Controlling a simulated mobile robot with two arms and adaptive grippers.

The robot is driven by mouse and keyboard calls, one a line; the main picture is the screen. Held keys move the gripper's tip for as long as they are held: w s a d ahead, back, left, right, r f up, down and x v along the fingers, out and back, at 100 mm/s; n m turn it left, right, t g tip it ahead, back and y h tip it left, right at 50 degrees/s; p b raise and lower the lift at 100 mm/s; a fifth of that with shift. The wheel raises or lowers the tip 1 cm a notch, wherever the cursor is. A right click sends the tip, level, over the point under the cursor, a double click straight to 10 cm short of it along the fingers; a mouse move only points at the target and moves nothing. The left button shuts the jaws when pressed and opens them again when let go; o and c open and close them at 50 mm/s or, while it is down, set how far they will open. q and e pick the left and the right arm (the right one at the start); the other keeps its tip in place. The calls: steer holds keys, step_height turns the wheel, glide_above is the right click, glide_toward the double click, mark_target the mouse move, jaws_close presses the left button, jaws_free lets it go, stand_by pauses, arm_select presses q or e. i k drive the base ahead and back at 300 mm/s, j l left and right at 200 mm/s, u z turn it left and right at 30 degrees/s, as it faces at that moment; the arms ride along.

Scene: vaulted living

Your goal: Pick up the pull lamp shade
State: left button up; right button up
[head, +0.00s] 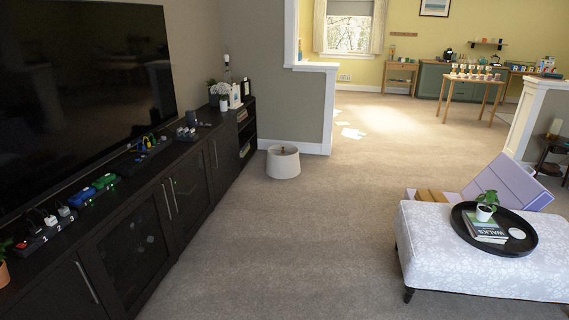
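A lamp shade (283,164), off-white and drum-like, sits on the carpet near the far end of the dark media cabinet. It is a little wider at the bottom, and a small dark piece shows at its top. No pull cord can be made out on it at this size. Neither of my grippers shows in the head view.
The long dark cabinet (190,190) runs along the left with several small items on top. A white patterned ottoman (430,255) with a black tray (515,243) stands at the right. A lavender box (505,182) is behind it. The carpet (290,245) between is clear.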

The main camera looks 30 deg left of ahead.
mark_target(283, 162)
steer(key=u, duration=1.45)
steer(key=i+z, duration=0.4)
steer(key=i, duration=4.8)
